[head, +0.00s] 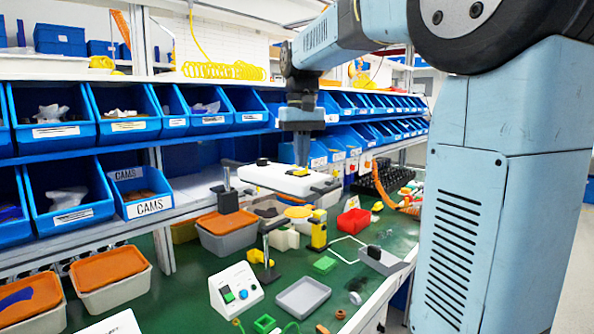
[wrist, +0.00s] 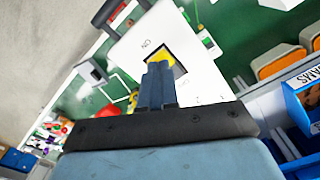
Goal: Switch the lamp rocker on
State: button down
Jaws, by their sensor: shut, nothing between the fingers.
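A white panel (head: 268,177) is held up above the green bench on dark supports. A yellow rocker-like part (head: 298,171) sits in a dark opening on its top. My gripper (head: 301,163) points straight down over this part, its fingers shut and empty. In the wrist view the fingertips (wrist: 160,68) overlap the edge of the yellow part (wrist: 168,58) in its dark square.
A white control box (head: 236,290) with coloured buttons, a grey tray (head: 302,297) and a grey box with a black switch (head: 380,260) stand on the bench. A red bin (head: 353,221) is behind. Blue bins (head: 70,200) line the shelves at the back.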

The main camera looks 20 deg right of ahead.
aim_at(302, 170)
jog(key=shift+f, duration=0.5)
dwell(0.3)
jog(key=shift+r, duration=3.5)
jog(key=shift+s, duration=0.15)
jog(key=s+f+t, duration=0.5)
jog(key=s+f, duration=1.4)
jog(key=s, duration=0.2)
jog(key=shift+s+t, duration=0.2)
jog(key=shift+t, duration=0.1)
